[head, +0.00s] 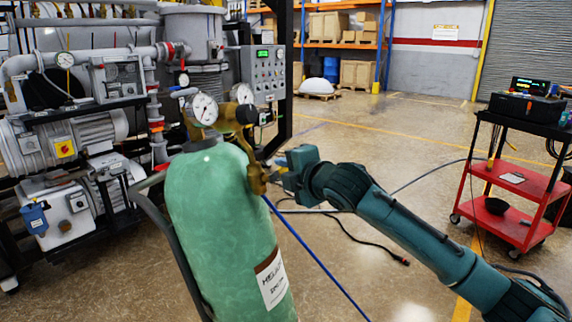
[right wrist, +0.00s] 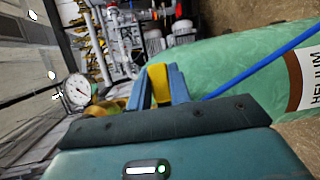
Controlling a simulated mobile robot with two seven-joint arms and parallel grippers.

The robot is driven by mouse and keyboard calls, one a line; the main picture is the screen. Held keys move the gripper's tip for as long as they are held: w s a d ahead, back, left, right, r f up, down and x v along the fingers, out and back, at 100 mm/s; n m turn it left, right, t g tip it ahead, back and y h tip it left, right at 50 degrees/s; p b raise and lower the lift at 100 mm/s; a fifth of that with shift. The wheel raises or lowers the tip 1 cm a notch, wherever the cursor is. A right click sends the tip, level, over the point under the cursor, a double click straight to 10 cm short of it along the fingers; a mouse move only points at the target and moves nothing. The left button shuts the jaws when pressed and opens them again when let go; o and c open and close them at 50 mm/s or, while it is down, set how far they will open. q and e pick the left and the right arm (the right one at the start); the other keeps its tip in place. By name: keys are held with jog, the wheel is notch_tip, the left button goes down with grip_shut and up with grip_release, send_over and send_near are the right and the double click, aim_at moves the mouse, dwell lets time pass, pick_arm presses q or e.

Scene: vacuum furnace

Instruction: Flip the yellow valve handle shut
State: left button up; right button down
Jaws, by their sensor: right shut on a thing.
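The yellow valve handle (right wrist: 158,84) shows between the two blue fingers of my right gripper (right wrist: 160,90) in the right wrist view. The fingers are shut on it. In the head view my right gripper (head: 272,175) is at the right side of the brass valve and regulator (head: 235,115), beside the shoulder of a green helium cylinder (head: 222,220). The fingers partly hide the handle there, and its exact angle is hard to tell. A blue hose (head: 300,238) runs down from the valve. My left gripper is not in view.
Two round gauges (head: 204,109) sit on top of the cylinder. Furnace pumps and piping (head: 75,130) stand at the left, with a control box (head: 263,70) behind. A red cart (head: 510,190) is at the right. Hoses lie on the otherwise open floor.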

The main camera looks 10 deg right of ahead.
jog(key=c, duration=1.3)
grip_release()
jog(key=b+v, duration=0.2)
jog(key=v, duration=1.1)
jog(key=shift+s, duration=0.1)
jog(key=shift+f, duration=0.1)
